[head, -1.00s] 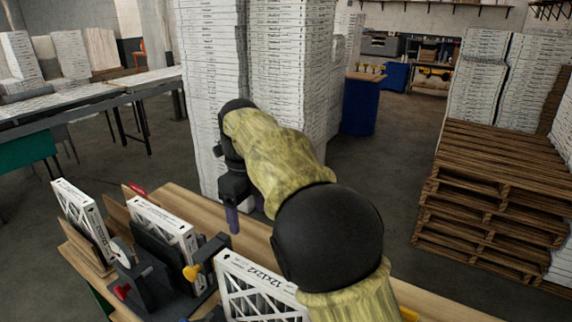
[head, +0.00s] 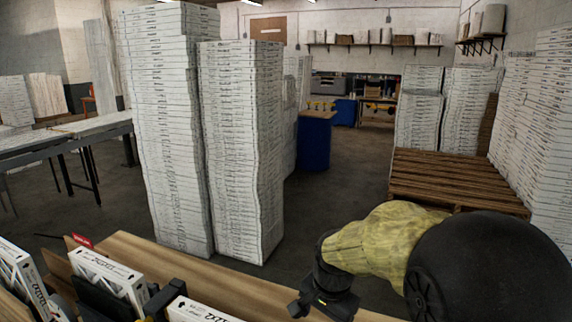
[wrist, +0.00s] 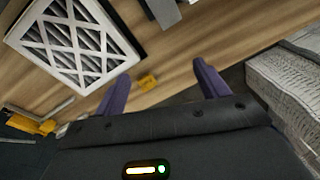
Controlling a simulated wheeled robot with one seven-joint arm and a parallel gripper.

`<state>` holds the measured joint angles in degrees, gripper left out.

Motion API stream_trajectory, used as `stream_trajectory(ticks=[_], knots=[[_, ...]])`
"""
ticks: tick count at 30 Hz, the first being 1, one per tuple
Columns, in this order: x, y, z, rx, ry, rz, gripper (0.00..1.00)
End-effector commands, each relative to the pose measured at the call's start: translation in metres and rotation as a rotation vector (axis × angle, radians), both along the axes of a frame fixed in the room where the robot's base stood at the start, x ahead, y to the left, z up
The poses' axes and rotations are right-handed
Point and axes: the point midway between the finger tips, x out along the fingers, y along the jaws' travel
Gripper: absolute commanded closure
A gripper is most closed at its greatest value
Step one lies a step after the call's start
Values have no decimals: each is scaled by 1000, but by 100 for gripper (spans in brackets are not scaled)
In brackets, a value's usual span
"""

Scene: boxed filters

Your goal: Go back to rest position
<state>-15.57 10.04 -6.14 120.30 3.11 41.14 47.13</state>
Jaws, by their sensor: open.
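My gripper is open and empty in the wrist view (wrist: 160,90), its two purple fingers spread apart above the wooden table. In the head view my arm reaches in from the lower right, and the black wrist end hangs over the table's edge; the fingertips are hidden there. A boxed filter (wrist: 75,40) with a white frame and pleated face lies to the upper left of the fingers in the wrist view, apart from them. Another boxed filter (head: 108,272) stands upright at the lower left of the head view.
The wooden table (head: 160,255) runs along the front. Tall stacks of white boxes (head: 240,150) stand just behind it. A wooden pallet stack (head: 455,180) is at the right, near my arm. A blue drum (head: 314,143) stands farther back, with open floor before it.

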Motion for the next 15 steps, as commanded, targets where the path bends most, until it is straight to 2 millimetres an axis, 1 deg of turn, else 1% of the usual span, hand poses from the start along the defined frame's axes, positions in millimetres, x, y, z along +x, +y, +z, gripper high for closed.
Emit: stream_trajectory(ticks=[1, 3, 5, 9, 12, 15], knots=[[-12, -12, -10, -12, -9, 63, 27], [-26, -26, -21, -36, -28, 169, 27], [-40, -37, -30, -57, -43, 263, 27], [-73, -59, -51, -112, -74, 473, 27], [-92, -68, -61, -146, -88, 592, 27], [-102, -72, -66, -166, -96, 661, 27]])
